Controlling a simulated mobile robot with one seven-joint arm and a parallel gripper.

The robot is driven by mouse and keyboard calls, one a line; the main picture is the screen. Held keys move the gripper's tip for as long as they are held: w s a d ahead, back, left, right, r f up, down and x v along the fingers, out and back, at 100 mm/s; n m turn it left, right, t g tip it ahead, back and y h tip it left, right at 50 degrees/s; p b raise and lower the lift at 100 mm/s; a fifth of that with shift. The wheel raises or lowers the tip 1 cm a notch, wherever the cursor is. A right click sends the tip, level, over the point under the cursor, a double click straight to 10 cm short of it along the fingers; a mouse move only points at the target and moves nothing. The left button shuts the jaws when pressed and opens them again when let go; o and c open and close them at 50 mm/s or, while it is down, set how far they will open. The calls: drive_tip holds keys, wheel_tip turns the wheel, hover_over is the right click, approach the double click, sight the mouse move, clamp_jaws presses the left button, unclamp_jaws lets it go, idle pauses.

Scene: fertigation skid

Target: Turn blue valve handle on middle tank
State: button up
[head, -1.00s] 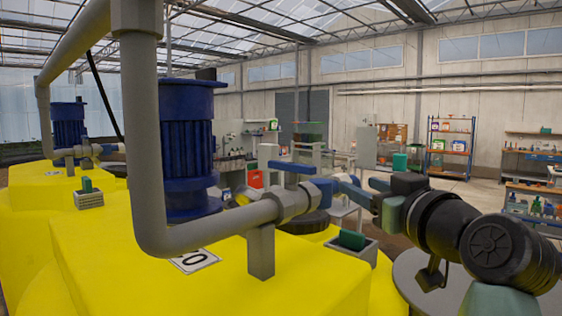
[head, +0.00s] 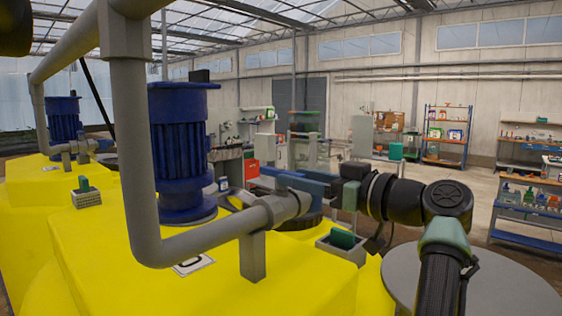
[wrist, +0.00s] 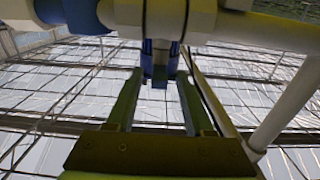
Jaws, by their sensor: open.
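The blue valve handle (head: 293,183) sits on the grey pipe (head: 200,248) in front of the blue motor on the yellow tank (head: 110,240). In the head view my gripper (head: 312,178) reaches it from the right, and its fingers partly overlap the handle. In the wrist view the handle (wrist: 160,58) hangs from the pale pipe fitting, between the tips of my gripper's two fingers (wrist: 160,76). The fingers are apart, with gaps beside the handle. I cannot tell whether either finger touches it.
A blue ribbed motor (head: 181,150) stands behind the pipe. A grey box with a green part (head: 342,243) sits on the tank below my gripper. Another blue motor (head: 64,120) stands far left. Shelves (head: 446,135) stand at the back right, with open floor before them.

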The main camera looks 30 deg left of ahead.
sight(262, 169)
drive_tip(key=a, duration=0.1)
drive_tip(key=a+p, duration=0.1)
drive_tip(key=a, duration=0.2)
drive_tip(key=shift+w+a+p, duration=0.3)
drive_tip(key=shift+w+a, duration=0.05)
drive_tip(key=shift+a, duration=0.05)
clamp_jaws()
